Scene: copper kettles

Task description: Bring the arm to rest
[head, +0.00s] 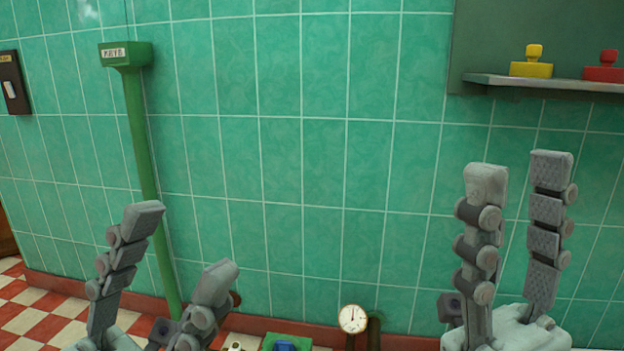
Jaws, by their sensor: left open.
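My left gripper (182,243) is at the lower left of the head view, with its two grey fingers pointing up and spread apart. It is open and nothing shows between the fingers. My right gripper (519,170) is at the lower right, also pointing up, with its fingers apart and nothing between them. Both stand in front of the green tiled wall. The lower parts of both arms are cut off by the bottom edge of the view.
A green post (145,165) with a labelled box leans at the left. A shelf (555,84) at the upper right bears a yellow weight (531,68) and a red weight (606,73). A round dial (352,318) stands low between the grippers. Red and white floor shows at the lower left.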

